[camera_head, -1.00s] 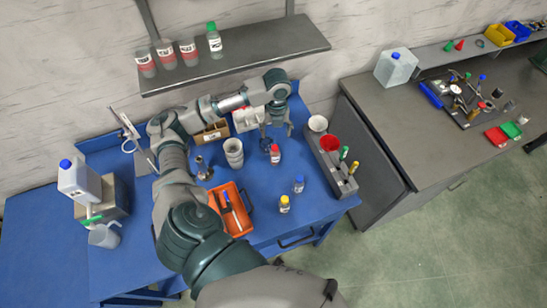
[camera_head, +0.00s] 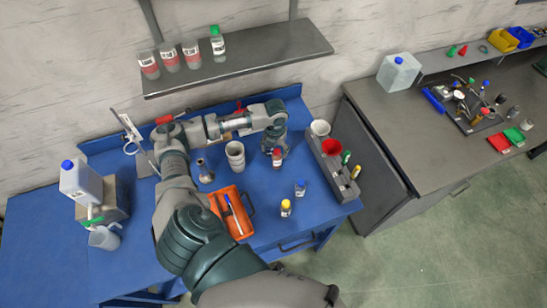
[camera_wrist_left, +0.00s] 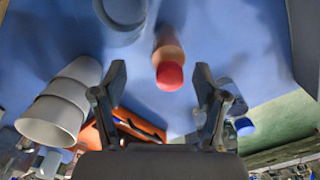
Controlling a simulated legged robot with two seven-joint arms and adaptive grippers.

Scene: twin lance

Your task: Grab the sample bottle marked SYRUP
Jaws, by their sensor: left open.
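My left gripper (camera_head: 275,150) is open and hangs over a red-capped bottle (camera_head: 277,160) on the blue table. In the left wrist view the red cap (camera_wrist_left: 170,76) shows between the two open fingers (camera_wrist_left: 159,75), apart from both. A yellow-capped bottle (camera_head: 285,209) and a blue-capped bottle (camera_head: 300,188) stand nearer the table's front edge. A green-capped bottle (camera_head: 217,42) stands on the shelf. The labels are too small to read, so I cannot tell which bottle says SYRUP. My right gripper is not in view.
Stacked cups (camera_head: 235,156) stand left of the gripper, with an orange tray (camera_head: 247,228) in front. A grey rack (camera_head: 338,178) with a red funnel stands close on the right. The wall shelf (camera_head: 260,58) hangs behind. A blue-capped jug (camera_head: 82,182) stands at the left.

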